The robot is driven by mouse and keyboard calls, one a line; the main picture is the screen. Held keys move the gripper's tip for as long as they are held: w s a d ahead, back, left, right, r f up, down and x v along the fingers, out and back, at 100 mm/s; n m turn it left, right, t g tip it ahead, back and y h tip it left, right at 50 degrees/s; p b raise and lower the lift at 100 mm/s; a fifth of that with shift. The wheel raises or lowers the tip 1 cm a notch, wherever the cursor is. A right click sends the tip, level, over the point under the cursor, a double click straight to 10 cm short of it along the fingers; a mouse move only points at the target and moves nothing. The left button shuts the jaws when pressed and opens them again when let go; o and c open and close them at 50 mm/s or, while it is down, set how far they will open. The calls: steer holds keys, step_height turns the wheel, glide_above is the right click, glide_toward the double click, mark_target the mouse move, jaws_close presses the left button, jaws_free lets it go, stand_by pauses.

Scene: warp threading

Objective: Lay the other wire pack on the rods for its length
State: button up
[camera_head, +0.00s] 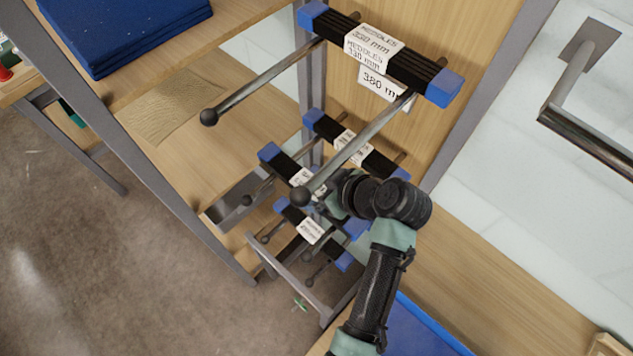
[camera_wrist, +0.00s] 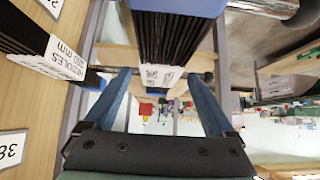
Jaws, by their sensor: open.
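A wire pack (camera_head: 305,182), black with blue ends and a white label, lies across the middle rods (camera_head: 262,188), in front of another pack (camera_head: 352,148). My gripper (camera_head: 328,203) is beside the front pack, its fingers mostly hidden by my wrist. In the wrist view, my gripper (camera_wrist: 160,78) is open, and a pack's black wires (camera_wrist: 172,38) and label lie just beyond and between the blue fingertips. I cannot tell whether they touch. A pack (camera_wrist: 30,40) labelled needles shows at the left. On the top rods (camera_head: 265,80) lies a pack (camera_head: 415,72) above a 380 mm sign (camera_head: 380,84).
Lower packs (camera_head: 312,230) rest on lower rods beneath my gripper. Ball-ended top rods stick out above my wrist. A grey rack post (camera_head: 130,120) stands at the left. A blue stack (camera_head: 125,30) lies on the upper left shelf. A metal handle (camera_head: 585,135) is at the right.

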steer(key=b+v, duration=0.2)
steer(key=v, duration=1)
steer(key=shift+d+r, duration=0.1)
steer(key=shift+r, duration=0.05)
steer(key=shift+s+d+r, duration=0.2)
steer(key=shift+s+r, duration=0.05)
